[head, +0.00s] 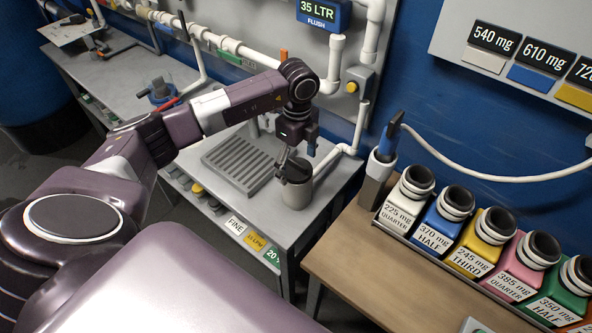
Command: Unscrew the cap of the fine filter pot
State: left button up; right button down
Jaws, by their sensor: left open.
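The fine filter pot (297,192) is a light grey cylinder at the right end of the grey bench, near a label reading FINE. Its dark cap (295,170) sits on top. My left gripper (288,158) reaches down from above, with its fingers at the cap's far left side. The gripper is open; whether a finger touches the cap cannot be told. My left arm hides part of the bench behind it. My right gripper is not in view.
A grated drain (238,163) lies left of the pot, and white pipes (340,150) run behind it. A wooden table (375,270) at the right holds a row of coloured bottles (455,215) and a probe in a holder (380,170).

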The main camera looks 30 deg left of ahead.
pick_arm(q)
jog(key=c, duration=1.4)
jog(key=n+p, duration=0.1)
jog(key=n, duration=0.1)
jog(key=n+p, duration=0.1)
jog(key=shift+r+n, duration=0.2)
jog(key=shift+n, duration=0.2)
jog(key=shift+f+n, duration=0.2)
jog(key=shift+n, duration=0.7)
jog(key=n+p, duration=0.2)
jog(key=n, duration=0.1)
jog(key=shift+r+p, duration=0.25)
jog(key=shift+p, duration=0.05)
jog(key=shift+f+n+p, duration=0.1)
jog(key=shift+n+p, duration=0.35)
jog(key=shift+n, duration=0.75)
jog(key=shift+f, duration=0.1)
